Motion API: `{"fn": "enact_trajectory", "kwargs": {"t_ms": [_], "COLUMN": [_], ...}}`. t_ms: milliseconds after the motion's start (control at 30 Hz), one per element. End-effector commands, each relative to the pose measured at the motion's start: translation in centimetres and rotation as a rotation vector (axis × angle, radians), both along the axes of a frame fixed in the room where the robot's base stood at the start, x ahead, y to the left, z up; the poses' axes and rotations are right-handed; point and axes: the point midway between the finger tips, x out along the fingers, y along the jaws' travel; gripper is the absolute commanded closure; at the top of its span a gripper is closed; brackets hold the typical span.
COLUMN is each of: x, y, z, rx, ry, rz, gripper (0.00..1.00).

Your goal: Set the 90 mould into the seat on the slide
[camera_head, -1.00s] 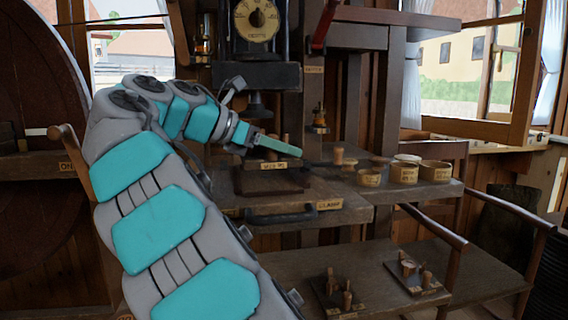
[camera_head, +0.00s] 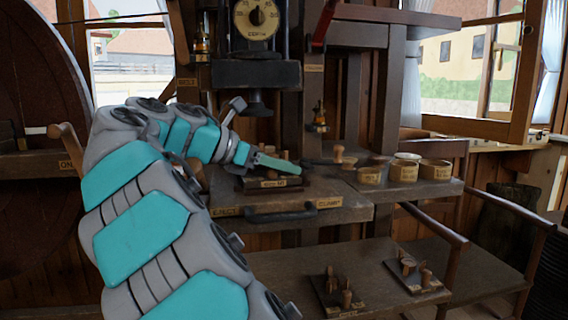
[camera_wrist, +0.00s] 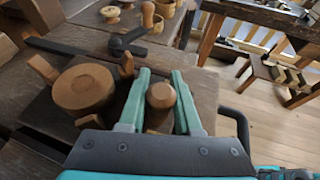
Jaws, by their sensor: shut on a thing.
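The 90 mould (camera_head: 268,184) is a dark flat block with a pale label and wooden parts on top. It sits low over the slide (camera_head: 330,190), under the press head; I cannot tell whether it rests fully in the seat, which it hides. In the wrist view the mould's round wooden disc (camera_wrist: 83,90) is left of my gripper (camera_wrist: 160,78). The teal fingers stand on either side of a rounded wooden post (camera_wrist: 160,97) and are shut on it. In the head view my gripper (camera_head: 285,163) is above the mould, its fingers pointing right.
Labelled round tubs (camera_head: 403,171) stand farther right. A dark handle (camera_head: 281,213) runs along the slide's front. Two other peg boards (camera_head: 338,298) (camera_head: 417,275) lie on the lower shelf.

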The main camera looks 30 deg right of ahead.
Motion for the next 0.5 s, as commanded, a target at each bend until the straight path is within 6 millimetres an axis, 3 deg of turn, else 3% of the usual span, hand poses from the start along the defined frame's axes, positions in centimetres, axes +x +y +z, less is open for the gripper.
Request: {"fn": "enact_trajectory", "kwargs": {"t_ms": [100, 133, 367, 500], "x": [-0.03, -0.01, -0.02, -0.02], "y": [0.03, 0.03, 0.0, 0.01], "z": [-0.24, -0.29, -0.3, -0.31], "rx": [-0.001, 0.0, 0.0, 0.0], "ry": [0.0, 0.0, 0.0, 0.001], "rz": [0.001, 0.001, 0.0, 0.0], "gripper": [1.0, 0.66, 0.4, 0.38]}}
